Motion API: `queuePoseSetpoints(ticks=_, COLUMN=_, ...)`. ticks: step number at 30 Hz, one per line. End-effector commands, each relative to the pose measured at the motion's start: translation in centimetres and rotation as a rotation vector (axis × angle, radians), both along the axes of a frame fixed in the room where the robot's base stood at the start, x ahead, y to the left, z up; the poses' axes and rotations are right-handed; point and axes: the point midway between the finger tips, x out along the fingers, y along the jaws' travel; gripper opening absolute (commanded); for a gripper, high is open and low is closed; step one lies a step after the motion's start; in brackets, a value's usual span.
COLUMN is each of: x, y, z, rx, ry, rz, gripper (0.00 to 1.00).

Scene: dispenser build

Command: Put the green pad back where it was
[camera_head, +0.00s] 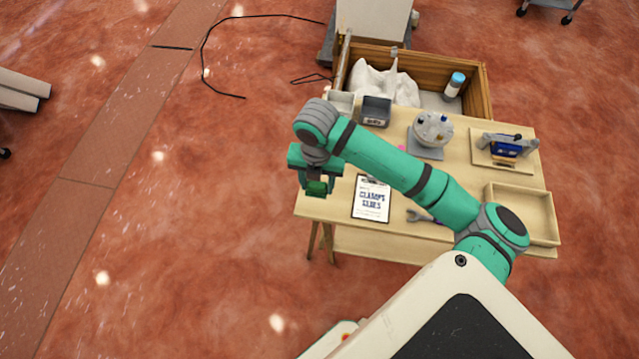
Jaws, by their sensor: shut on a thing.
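The green pad (317,188) is a small dark green block in the head view. My gripper (314,181) is shut on it and holds it by the left edge of the wooden table (333,208). The pad's height above the table top is hard to tell. My gripper's body and fingers hide part of the pad. My arm reaches across the table from the lower right.
A printed sheet (371,199), a wrench (420,216), and an empty wooden tray (521,214) are on the table. Farther back are a dark grey bin (376,112), a round white device (432,129) and a blue device on a board (507,147). A wooden crate (478,92) stands behind.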

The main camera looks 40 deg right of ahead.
Motion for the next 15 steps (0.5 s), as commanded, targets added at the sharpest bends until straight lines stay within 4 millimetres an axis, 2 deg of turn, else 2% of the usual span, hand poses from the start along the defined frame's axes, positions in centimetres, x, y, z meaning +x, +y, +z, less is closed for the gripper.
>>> queuePoseSetpoints(ticks=3, x=1.0, y=-1.1, z=-1.8, rx=0.001, ry=0.001, rz=-0.002, gripper=0.25)
queuePoseSetpoints(ticks=6, x=1.6, y=-1.6, z=-2.8, rx=0.001, ry=0.001, rz=0.001, gripper=0.25)
queuePoseSetpoints(ticks=15, x=2.2, y=-2.5, z=-4.6, rx=0.001, ry=0.000, rz=-0.002, gripper=0.25)
